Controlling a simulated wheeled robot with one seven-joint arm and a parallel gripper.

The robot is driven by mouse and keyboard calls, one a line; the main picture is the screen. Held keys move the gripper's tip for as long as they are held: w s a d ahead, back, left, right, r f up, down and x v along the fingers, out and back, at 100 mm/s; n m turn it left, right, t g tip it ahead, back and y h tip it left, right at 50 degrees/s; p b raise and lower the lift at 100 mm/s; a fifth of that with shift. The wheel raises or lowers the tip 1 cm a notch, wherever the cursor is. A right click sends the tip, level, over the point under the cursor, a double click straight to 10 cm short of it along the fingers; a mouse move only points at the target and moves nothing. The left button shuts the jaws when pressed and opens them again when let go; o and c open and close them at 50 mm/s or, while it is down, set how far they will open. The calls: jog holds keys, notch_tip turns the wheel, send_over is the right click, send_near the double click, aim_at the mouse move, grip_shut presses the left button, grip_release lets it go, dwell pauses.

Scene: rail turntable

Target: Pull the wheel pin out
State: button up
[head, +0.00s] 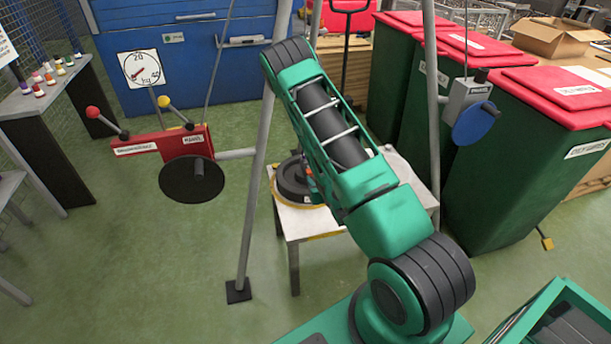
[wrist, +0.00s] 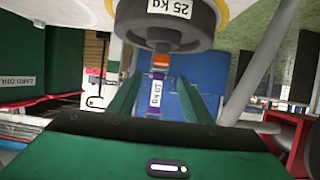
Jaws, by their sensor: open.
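In the wrist view a dark round weight marked 25 kg (wrist: 165,28) fills the top. Below it hangs a small part with an orange block (wrist: 160,60) and a purple strip (wrist: 156,94) with a white label, likely the wheel pin. My gripper (wrist: 155,84) is open, its green fingers to either side of this strip; I cannot tell whether they touch it. In the head view the dark round body (head: 291,181) sits on a small white table (head: 301,222), partly behind my green arm. My gripper and the pin are hidden or too small there.
Frame poles (head: 258,165) rise around the table. Left is a red lever box (head: 165,142) with a black disc (head: 191,179); right hangs a grey box with a blue disc (head: 474,122). Green bins with red lids (head: 550,95) stand at right. Floor at front left is clear.

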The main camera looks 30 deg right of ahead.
jog(key=shift+x, duration=5)
jog(key=shift+a, duration=0.25)
jog(key=shift+c, duration=0.3)
grip_shut()
jog(key=shift+a, duration=0.25)
jog(key=shift+s+a+f, duration=0.1)
jog(key=shift+s+a, duration=0.85)
jog(key=shift+s, duration=0.3)
jog(key=s, duration=0.3)
jog(key=shift+s+d, duration=0.2)
jog(key=shift+d, duration=0.15)
jog(key=shift+f, duration=0.1)
